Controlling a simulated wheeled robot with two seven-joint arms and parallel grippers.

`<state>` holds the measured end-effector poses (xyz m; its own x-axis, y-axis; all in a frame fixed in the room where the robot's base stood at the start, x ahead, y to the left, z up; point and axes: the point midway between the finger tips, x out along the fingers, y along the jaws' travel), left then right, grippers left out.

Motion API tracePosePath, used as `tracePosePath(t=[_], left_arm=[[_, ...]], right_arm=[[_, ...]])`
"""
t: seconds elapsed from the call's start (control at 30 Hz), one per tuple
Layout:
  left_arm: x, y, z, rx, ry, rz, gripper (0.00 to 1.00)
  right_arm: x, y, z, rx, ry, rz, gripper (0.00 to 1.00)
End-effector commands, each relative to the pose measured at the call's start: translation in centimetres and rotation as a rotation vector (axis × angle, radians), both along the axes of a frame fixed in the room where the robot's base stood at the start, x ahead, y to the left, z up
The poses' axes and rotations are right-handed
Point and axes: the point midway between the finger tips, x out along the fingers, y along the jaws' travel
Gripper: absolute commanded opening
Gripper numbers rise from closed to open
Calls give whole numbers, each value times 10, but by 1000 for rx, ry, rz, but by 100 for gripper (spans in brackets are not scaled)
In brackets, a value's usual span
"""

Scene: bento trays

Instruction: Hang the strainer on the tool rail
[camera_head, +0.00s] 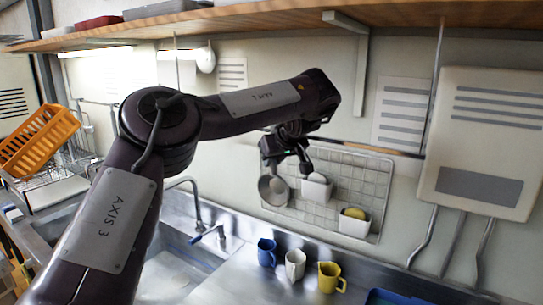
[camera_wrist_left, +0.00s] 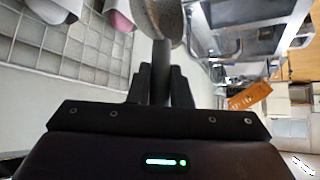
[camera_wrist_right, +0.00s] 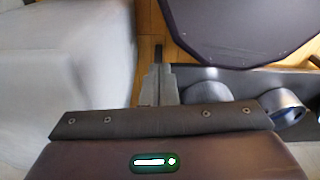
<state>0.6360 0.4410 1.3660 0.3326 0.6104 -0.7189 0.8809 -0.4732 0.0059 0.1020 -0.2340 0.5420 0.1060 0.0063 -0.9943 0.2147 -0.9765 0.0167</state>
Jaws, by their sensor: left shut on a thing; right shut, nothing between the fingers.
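The strainer (camera_head: 273,190) hangs bowl-down below my left gripper (camera_head: 284,146) in the head view, in front of the wall grid's left side. In the left wrist view, my left gripper (camera_wrist_left: 161,85) is shut on its grey handle, and part of the round speckled bowl (camera_wrist_left: 168,20) shows beyond the fingertips. A thin bar, which looks like the tool rail (camera_head: 375,149), runs along the wall above the grid; its left part is hidden behind my left arm. I cannot tell whether the strainer touches the rail. My right gripper (camera_wrist_right: 158,58) is shut and empty, low over a wooden floor.
The wall grid (camera_head: 335,205) carries white cups, one with a yellow sponge (camera_head: 355,213). Blue (camera_head: 266,252), white (camera_head: 295,264) and yellow (camera_head: 329,277) mugs stand on the steel counter below. A sink with a faucet (camera_head: 196,207) is left, a white wall box (camera_head: 480,140) right, a wooden shelf (camera_head: 270,20) above.

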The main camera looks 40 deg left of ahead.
Motion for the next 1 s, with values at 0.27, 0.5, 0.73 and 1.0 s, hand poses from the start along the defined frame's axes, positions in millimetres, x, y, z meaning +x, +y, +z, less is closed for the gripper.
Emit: tracePosePath(t=[0.27,0.5,0.73,1.0], left_arm=[[2,1,-8,-6,3,-4,0],[2,1,-7,-5,0,-4,35],[3,2,-2,-3,-8,0,43],[4,3,6,-2,-17,1,43]], right_arm=[[-1,-6,-3,-7,1,-1,0],[-2,-2,-3,-2,5,-2,0],[0,10,-2,12,0,-6,0],[0,8,1,10,0,-4,0]])
